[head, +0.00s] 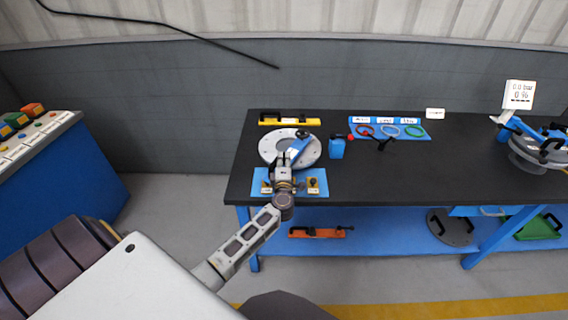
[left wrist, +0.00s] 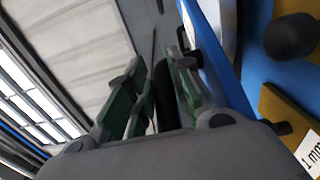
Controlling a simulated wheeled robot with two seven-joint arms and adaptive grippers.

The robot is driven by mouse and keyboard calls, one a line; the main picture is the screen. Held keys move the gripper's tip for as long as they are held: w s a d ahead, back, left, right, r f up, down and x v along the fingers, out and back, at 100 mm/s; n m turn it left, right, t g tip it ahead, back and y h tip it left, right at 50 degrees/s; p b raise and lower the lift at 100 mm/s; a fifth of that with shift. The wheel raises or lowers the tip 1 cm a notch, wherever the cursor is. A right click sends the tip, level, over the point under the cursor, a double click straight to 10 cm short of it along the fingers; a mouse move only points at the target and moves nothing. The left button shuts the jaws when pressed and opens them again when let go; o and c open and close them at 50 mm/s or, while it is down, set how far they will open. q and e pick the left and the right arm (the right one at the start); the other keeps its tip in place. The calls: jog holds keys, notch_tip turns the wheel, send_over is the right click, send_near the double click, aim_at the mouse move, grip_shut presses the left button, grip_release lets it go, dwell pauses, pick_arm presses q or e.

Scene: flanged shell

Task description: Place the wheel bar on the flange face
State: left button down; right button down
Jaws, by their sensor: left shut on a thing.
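The flange face is the light grey disc (head: 268,147) near the left end of the black table. A blue bar (head: 297,149), which I take for the wheel bar, is slanted over the disc's right half, with a dark part at its far end. My left gripper (head: 281,163) is at the disc's near edge, shut on the bar. In the left wrist view the green-padded fingers (left wrist: 155,100) close around a dark round grip (left wrist: 165,95), and the blue bar (left wrist: 222,70) shows beside them. I cannot tell whether the bar touches the face. My right gripper is not in view.
A blue board with yellow blocks (head: 313,185) lies in front of the disc. A yellow tray (head: 290,122) is behind it and a blue bottle (head: 337,149) to its right. A blue mat with coloured rings (head: 390,130) is further right. The table's middle right is clear.

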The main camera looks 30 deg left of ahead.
pick_arm(q)
jog(key=shift+f, duration=0.15)
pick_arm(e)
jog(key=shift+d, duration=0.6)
pick_arm(q)
jog(key=shift+f, duration=0.1)
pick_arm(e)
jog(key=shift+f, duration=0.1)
pick_arm(q)
jog(key=c, duration=1.7)
grip_release()
jog(key=shift+f, duration=0.15)
jog(key=o, duration=0.4)
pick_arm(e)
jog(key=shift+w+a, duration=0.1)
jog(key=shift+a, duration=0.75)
